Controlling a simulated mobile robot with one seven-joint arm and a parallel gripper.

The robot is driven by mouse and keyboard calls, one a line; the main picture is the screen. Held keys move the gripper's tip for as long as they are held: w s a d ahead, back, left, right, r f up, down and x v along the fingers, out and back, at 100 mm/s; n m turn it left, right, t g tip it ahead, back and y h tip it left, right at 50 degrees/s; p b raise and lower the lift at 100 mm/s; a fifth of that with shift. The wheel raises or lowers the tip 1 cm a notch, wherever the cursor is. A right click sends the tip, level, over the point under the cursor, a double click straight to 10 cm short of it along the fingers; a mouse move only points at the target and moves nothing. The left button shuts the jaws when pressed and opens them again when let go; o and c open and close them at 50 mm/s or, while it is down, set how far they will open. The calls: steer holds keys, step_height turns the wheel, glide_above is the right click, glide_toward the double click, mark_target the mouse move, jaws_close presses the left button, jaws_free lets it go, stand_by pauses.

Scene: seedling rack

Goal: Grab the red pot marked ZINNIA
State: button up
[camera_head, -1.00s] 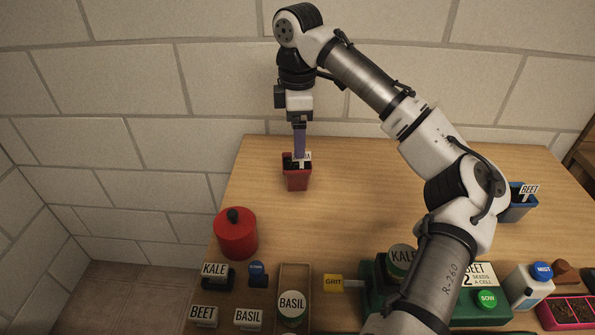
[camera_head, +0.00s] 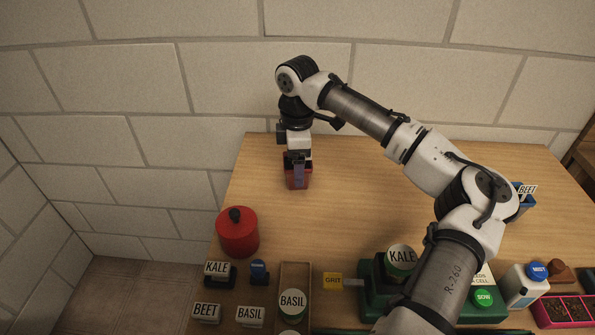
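A small red pot (camera_head: 306,181) stands on the far left part of the wooden table. Its label is hidden behind my gripper, so I cannot read ZINNIA on it. My gripper (camera_head: 298,174) points down at the pot, and one purple-grey finger shows in front of the pot's near side. The other finger is hidden. I cannot tell whether the fingers touch or grip the pot.
A red lidded canister (camera_head: 238,236) stands nearer at the left. A blue pot (camera_head: 523,205) marked BEET is at the right. KALE, BEET and BASIL labelled items, a wooden tray (camera_head: 294,268) and a green machine (camera_head: 371,290) line the front. The table's middle is clear.

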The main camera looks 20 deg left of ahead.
steer(key=c, duration=1.1)
steer(key=shift+o, duration=0.2)
steer(key=shift+r, duration=0.1)
